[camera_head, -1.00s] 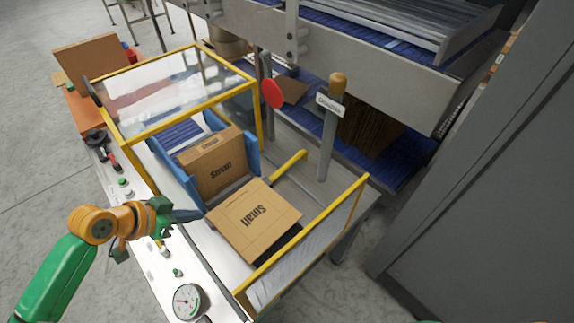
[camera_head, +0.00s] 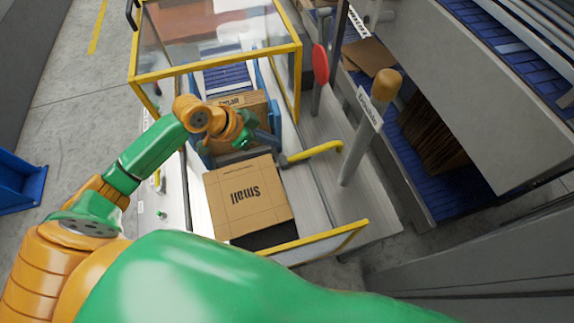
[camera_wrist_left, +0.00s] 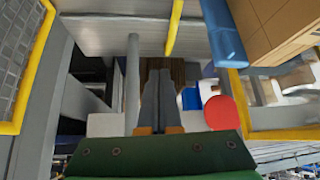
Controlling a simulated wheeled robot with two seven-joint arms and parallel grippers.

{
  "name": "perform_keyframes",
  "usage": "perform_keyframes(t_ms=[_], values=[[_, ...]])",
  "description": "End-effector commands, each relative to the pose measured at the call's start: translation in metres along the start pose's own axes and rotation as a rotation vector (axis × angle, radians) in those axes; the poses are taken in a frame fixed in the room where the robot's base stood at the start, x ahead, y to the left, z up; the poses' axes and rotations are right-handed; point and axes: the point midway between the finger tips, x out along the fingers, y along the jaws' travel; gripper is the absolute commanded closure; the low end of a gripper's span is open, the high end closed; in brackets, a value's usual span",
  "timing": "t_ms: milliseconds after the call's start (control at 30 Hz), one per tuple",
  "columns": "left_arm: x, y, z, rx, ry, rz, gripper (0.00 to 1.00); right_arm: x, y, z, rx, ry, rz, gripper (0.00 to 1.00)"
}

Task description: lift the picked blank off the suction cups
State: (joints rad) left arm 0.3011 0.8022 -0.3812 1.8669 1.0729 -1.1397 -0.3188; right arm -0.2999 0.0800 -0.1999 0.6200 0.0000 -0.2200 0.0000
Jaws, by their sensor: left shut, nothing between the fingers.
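The flat brown blank marked "Small" (camera_head: 248,198) lies in the front of the yellow-framed machine. The suction cups are hidden; only a dark surface (camera_head: 265,238) shows under its near edge. My left gripper (camera_head: 270,138) is shut and empty, above and beyond the far edge of the blank, beside the second brown carton (camera_head: 243,99). In the left wrist view its grey fingers (camera_wrist_left: 160,102) are together with nothing between them. My right gripper is not in view.
A yellow bar (camera_head: 315,151) and a grey post with a round wooden top (camera_head: 366,128) stand right of the blank. A red disc (camera_head: 320,64) stands further back. Blue guides (camera_wrist_left: 222,32) flank the carton. A yellow-edged clear panel (camera_head: 318,246) closes the near side.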

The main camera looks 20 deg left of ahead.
Motion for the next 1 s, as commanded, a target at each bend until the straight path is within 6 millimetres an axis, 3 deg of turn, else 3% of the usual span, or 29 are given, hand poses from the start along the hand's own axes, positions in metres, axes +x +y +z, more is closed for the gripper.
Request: perform_keyframes(t_ms=[33,467,667,1000], values=[[0.011,0.000,0.009,0.000,0.000,0.000,1.00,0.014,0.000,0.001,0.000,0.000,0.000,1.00],[0.066,0.000,0.053,0.000,0.000,0.000,1.00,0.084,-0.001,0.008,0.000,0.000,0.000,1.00],[0.077,0.000,0.050,-0.005,0.002,0.002,1.00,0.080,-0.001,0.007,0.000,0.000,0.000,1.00],[0.152,0.001,0.051,-0.003,0.001,0.003,1.00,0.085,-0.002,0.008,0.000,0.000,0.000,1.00]])
